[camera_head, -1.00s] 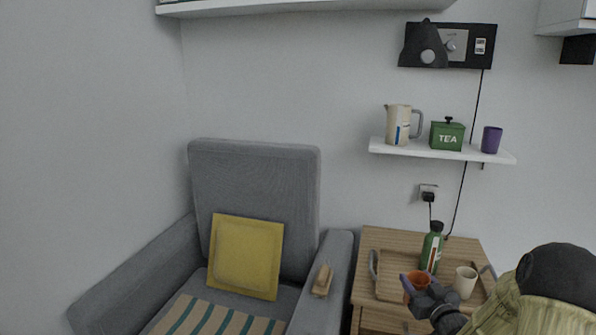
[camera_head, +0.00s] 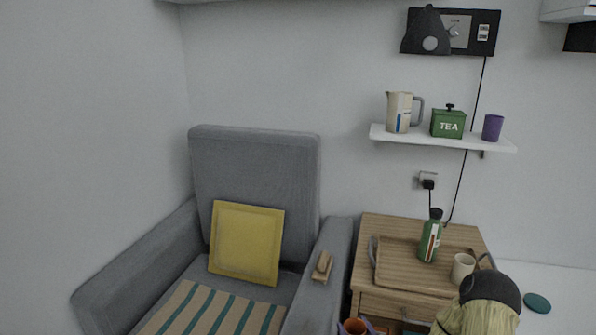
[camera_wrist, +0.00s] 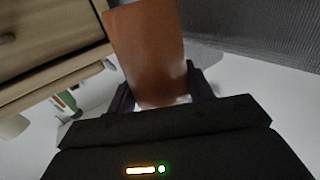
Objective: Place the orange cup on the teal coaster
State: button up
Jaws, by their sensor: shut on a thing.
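The orange cup (camera_head: 356,326) is at the bottom edge of the head view, in front of the wooden cabinet and mostly cut off. In the wrist view the orange cup (camera_wrist: 148,45) fills the space between the fingers. My gripper (camera_wrist: 166,98) is shut on it and holds it off the tray. The cup's lower part is hidden in the head view. The teal coaster (camera_head: 537,302) lies flat on the white desk (camera_head: 566,290), right of the cabinet, well to the right of the cup. Nothing stands on the coaster.
A wooden tray (camera_head: 400,271) on the cabinet (camera_head: 368,222) holds a green bottle (camera_head: 430,238) and a cream mug (camera_head: 462,267). A grey armchair (camera_head: 255,165) stands left. A wall shelf (camera_head: 440,151) hangs above. The white desk around the coaster looks clear.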

notch_tip(320, 180, up, 25)
jog(key=s+m+h+p, duration=0.2)
jog(key=h+p, duration=0.3)
jog(key=p, duration=2.7)
jog(key=shift+m+t, duration=0.4)
jog(key=shift+m, duration=0.3)
jog(key=shift+s+d+f, duration=0.1)
jog(key=s+f, duration=0.4)
jog(key=f, duration=0.1)
jog(key=shift+f, duration=0.15)
